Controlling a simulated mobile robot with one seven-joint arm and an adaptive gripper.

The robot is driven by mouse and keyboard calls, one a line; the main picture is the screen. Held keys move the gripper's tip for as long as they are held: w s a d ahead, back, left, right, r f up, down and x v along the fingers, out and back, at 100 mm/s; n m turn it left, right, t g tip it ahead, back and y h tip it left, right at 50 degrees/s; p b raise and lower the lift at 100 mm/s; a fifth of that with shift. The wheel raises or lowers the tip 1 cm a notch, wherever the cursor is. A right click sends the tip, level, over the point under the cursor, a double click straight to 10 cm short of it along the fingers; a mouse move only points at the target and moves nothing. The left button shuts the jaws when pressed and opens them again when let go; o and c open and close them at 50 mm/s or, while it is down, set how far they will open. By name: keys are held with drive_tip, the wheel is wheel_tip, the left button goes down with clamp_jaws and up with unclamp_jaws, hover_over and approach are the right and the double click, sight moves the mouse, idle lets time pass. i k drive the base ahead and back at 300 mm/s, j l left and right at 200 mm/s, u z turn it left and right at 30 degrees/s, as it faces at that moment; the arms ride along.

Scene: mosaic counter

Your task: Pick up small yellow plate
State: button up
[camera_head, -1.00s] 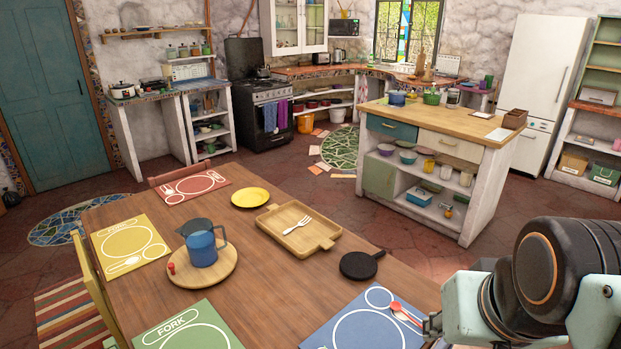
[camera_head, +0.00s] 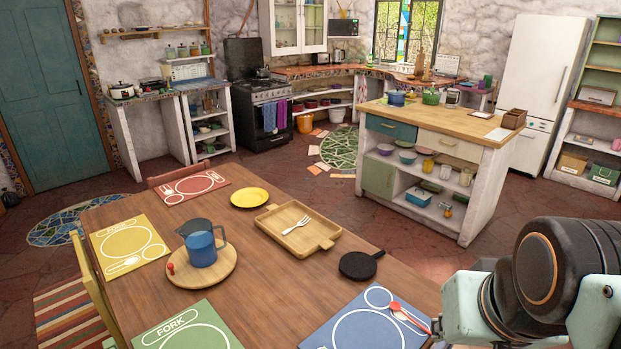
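The small yellow plate (camera_head: 250,197) lies flat on the wooden dining table (camera_head: 285,285), near its far edge. It is round, empty and uncovered. It sits between the red placemat (camera_head: 190,186) on its left and a wooden tray (camera_head: 318,240) on its right. My arm shows at the lower right, beside the table's right side and well apart from the plate. My gripper cannot be made out; only arm links show, cut off by the frame's lower edge.
A blue pitcher (camera_head: 202,248) stands on a round wooden board (camera_head: 190,280). A kitchen island (camera_head: 480,160) stands beyond the table.

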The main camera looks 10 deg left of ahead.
sight(247, 197)
drive_tip(key=z, duration=0.75)
drive_tip(key=i+l, duration=0.1)
drive_tip(key=l, duration=0.55)
drive_tip(key=i+l, duration=0.2)
drive_tip(key=l, duration=0.2)
drive_tip(key=i+l, duration=0.25)
drive_tip(key=i+l+z, duration=0.2)
drive_tip(key=i, duration=0.25)
drive_tip(key=i+l+z, duration=0.15)
drive_tip(key=i+l, duration=0.2)
drive_tip(key=i+u, duration=0.15)
drive_tip(key=i, duration=0.45)
drive_tip(key=i+l+u, duration=0.15)
drive_tip(key=i, duration=0.45)
drive_tip(key=i+u, duration=0.9)
drive_tip(key=i+j+u, duration=0.1)
drive_tip(key=i+u, duration=0.65)
drive_tip(key=u, duration=0.2)
drive_tip(key=i+j+u, duration=0.1)
drive_tip(key=i+u, duration=0.2)
drive_tip(key=i, duration=0.2)
drive_tip(key=i+u, duration=0.35)
drive_tip(key=i, duration=0.15)
